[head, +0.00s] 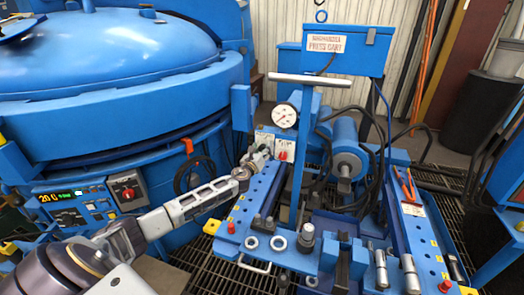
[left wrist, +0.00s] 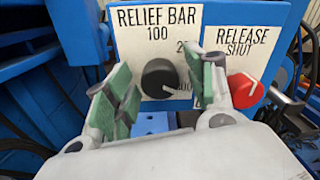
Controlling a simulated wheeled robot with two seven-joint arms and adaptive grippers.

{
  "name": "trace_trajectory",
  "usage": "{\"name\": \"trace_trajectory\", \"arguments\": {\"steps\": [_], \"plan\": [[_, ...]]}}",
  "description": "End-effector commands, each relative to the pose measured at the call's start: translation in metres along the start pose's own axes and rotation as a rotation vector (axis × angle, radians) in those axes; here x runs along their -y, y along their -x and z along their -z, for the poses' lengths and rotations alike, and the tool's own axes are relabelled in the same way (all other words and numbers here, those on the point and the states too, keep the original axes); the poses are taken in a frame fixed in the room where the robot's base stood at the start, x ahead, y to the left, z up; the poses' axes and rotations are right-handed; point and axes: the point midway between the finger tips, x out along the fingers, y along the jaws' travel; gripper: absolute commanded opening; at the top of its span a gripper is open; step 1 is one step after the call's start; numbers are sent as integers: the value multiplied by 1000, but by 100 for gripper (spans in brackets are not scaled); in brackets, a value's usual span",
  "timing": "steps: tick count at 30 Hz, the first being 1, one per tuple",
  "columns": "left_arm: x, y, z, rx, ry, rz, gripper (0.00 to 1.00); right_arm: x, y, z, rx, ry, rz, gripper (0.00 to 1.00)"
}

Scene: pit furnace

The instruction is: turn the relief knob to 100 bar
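The relief knob (left wrist: 160,80) is round and black in the left wrist view, below the "RELIEF BAR" label (left wrist: 158,20) and its "100" mark. Its white pointer line points right and slightly down, away from the 100 at the top. My left gripper (left wrist: 155,72) is open, with green-padded fingers on either side of the knob. Gaps show between pads and knob; contact is not visible. In the head view my left gripper (head: 256,160) reaches the label panel (head: 264,139) and hides the knob. My right gripper is not in view.
The red release knob (left wrist: 245,90), under "RELEASE SHUT", sits close beside the right finger. A pressure gauge (head: 284,115) stands above the panel on the blue press cart (head: 262,195). A large blue furnace (head: 110,80) fills the left side.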

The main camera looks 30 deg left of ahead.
Motion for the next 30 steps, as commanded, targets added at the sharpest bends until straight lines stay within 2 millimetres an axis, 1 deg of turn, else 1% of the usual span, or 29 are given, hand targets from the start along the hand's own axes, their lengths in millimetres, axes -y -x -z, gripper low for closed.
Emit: {"name": "trace_trajectory", "arguments": {"steps": [1,9,11,20,26,30], "plan": [[0,0,0,0,0,0,50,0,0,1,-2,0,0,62],[0,0,0,0,0,0,15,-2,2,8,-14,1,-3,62],[0,0,0,0,0,0,8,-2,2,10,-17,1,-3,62],[0,0,0,1,27,0,8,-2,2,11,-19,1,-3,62],[0,0,1,5,103,0,8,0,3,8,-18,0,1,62],[-1,0,2,7,191,0,8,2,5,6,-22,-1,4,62]]}}
